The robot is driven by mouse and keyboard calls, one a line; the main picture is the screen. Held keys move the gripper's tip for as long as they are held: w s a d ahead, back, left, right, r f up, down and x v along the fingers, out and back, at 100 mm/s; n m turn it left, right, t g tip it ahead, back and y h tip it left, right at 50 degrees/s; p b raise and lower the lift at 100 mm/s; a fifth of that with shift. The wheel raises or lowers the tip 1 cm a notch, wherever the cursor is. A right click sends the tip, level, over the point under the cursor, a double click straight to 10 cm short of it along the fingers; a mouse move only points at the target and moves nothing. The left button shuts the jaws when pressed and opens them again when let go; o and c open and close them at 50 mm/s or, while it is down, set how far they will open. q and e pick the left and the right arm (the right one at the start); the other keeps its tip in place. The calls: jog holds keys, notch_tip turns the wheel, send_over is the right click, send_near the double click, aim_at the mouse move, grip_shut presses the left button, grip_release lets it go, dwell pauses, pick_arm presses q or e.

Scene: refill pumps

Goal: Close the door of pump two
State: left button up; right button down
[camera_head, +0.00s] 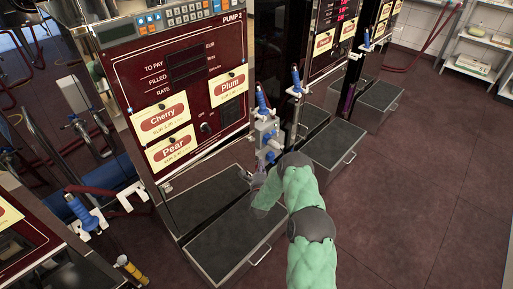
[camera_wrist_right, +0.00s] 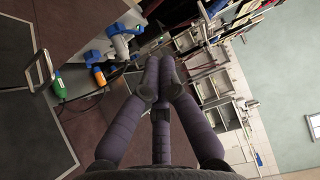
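Pump two (camera_head: 196,75) stands left of centre in the head view, with a dark red panel marked PUMP 2. Below the panel is a dark lower front section (camera_head: 205,190). A dark box-like part with a metal handle (camera_head: 261,256) sticks out at its foot. I cannot tell which of these is the door or whether it stands open. My right gripper (camera_head: 257,183) is beside the pump's right edge, just below a blue-and-white nozzle (camera_head: 267,135). In the right wrist view its fingers (camera_wrist_right: 160,64) meet with nothing seen between them. My left gripper is not in view.
Another pump (camera_head: 330,30) with a similar handled box (camera_head: 336,146) stands behind to the right. A second nozzle (camera_head: 83,213) is at the lower left. The dark red floor (camera_head: 425,190) is clear at the right, up to white shelves (camera_head: 484,60).

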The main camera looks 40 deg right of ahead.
pick_arm(q)
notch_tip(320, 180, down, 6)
jog(key=b, duration=0.5)
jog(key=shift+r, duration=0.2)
pick_arm(e)
jog(key=w+a+x, duration=0.2)
jog(key=x, duration=1)
